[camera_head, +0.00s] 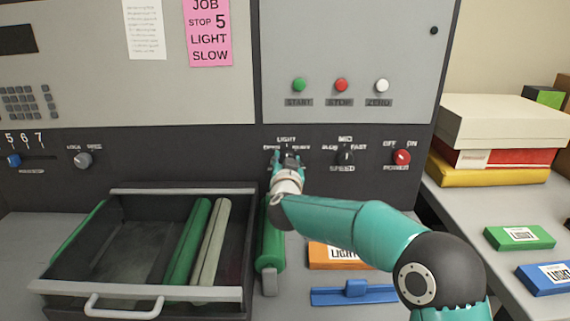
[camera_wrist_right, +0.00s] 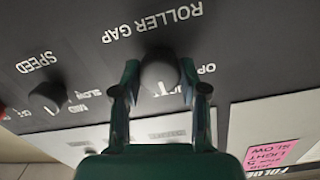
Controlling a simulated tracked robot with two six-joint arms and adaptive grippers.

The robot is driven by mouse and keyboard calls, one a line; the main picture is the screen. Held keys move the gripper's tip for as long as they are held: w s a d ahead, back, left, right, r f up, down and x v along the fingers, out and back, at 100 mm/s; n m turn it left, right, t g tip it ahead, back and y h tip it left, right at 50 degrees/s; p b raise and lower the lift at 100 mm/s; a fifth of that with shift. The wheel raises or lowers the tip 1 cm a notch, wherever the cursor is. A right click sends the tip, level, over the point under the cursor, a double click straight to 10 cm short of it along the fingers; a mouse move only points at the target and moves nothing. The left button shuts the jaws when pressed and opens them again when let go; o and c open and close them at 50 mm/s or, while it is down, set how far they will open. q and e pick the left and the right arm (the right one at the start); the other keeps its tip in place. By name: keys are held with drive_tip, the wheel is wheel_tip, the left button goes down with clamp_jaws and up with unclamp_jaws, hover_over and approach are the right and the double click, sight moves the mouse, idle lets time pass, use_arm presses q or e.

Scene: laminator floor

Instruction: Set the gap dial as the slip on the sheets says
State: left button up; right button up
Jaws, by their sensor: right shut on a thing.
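The pink slip (camera_head: 209,30) is on the machine's upper front and reads JOB, STOP 5, LIGHT, SLOW. Part of it also shows in the wrist view (camera_wrist_right: 268,155). The gap dial (camera_wrist_right: 160,75) is a dark round knob beside the lettering ROLLER GAP, upside down in that view. My right gripper (camera_head: 288,158) is shut on this dial, one finger on each side, as the wrist view (camera_wrist_right: 158,92) shows. The fingers partly hide the labels around the dial; I cannot read its pointer surely. My left gripper is not in view.
The speed dial (camera_head: 345,157) and red power knob (camera_head: 401,157) sit right of the gap dial. A slider (camera_head: 14,160) and a small knob (camera_head: 83,160) are at the left. An open drawer (camera_head: 150,292) holding rollers juts out below. Boxes (camera_head: 500,125) stand at the right.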

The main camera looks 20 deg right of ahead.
drive_tip(key=shift+a+f, duration=0.1)
drive_tip(key=shift+f, duration=0.1)
drive_tip(key=o, duration=1)
drive_tip(key=shift+o, duration=0.7)
drive_tip(key=shift+r, duration=0.1)
drive_tip(key=shift+s, duration=0.1)
drive_tip(key=v, duration=1.1)
drive_tip(key=shift+s, duration=0.35)
